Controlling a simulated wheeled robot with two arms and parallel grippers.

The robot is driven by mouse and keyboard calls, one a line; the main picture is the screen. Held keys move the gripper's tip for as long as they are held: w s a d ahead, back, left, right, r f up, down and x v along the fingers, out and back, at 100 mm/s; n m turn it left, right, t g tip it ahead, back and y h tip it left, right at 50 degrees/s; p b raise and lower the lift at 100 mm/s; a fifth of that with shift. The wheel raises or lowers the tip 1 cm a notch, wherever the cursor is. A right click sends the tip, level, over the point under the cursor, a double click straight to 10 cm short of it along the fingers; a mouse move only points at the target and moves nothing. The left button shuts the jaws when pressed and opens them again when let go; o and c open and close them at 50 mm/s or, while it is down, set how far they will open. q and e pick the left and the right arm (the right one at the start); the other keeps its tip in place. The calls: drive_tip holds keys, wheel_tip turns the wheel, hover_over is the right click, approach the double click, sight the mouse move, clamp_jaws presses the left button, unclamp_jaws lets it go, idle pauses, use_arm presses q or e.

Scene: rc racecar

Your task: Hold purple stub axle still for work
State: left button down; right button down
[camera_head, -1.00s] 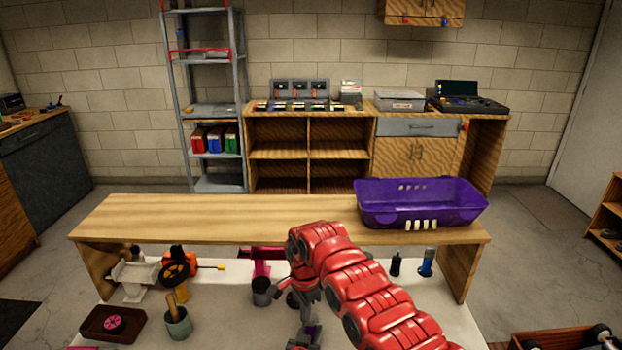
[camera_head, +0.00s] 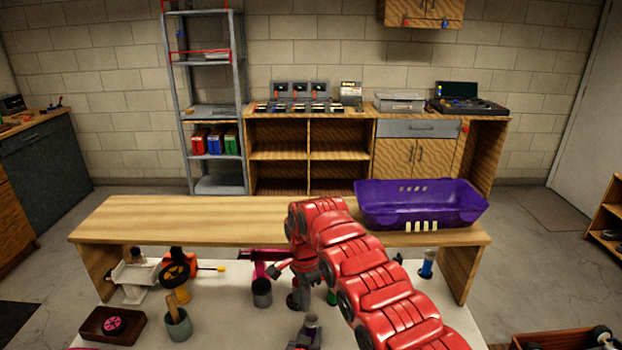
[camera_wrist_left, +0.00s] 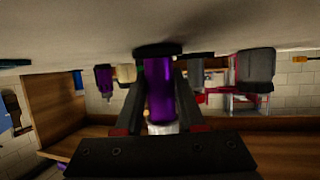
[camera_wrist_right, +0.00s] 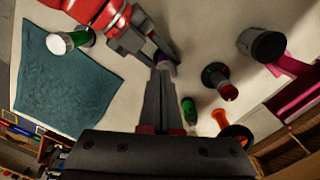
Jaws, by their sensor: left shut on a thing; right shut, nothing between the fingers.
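The purple stub axle (camera_wrist_left: 159,92) stands between the two fingers of my left gripper (camera_wrist_left: 158,100) in the left wrist view. That gripper is shut on it, and its dark flange (camera_wrist_left: 158,49) meets the pale tabletop. My right gripper (camera_wrist_right: 164,72) is shut and empty. In the right wrist view its tips overlap the purple piece and my left gripper (camera_wrist_right: 150,45); I cannot tell whether they touch.
A dark cup (camera_wrist_right: 264,44), a black-and-red part (camera_wrist_right: 218,78), a green cylinder (camera_wrist_right: 189,110) and a pink part (camera_wrist_right: 298,92) stand nearby. A teal mat (camera_wrist_right: 62,85) lies left. A wooden shelf (camera_head: 200,222) carrying a purple basket (camera_head: 420,205) spans the table's back.

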use_arm(q)
drive_tip(key=shift+f, duration=0.2)
use_arm(e)
wheel_tip(320, 180, down, 7)
drive_tip(key=shift+s, duration=0.15)
drive_tip(key=shift+s+a+r, duration=0.1)
drive_tip(key=shift+r, duration=0.05)
idle(0.3)
wheel_tip(320, 180, up, 6)
hover_over(305, 320)
drive_tip(key=s, duration=0.2)
drive_tip(key=shift+s+a, duration=0.15)
drive_tip(key=shift+a, duration=0.1)
drive_tip(key=shift+d+f, duration=0.2)
drive_tip(key=shift+f, duration=2.95)
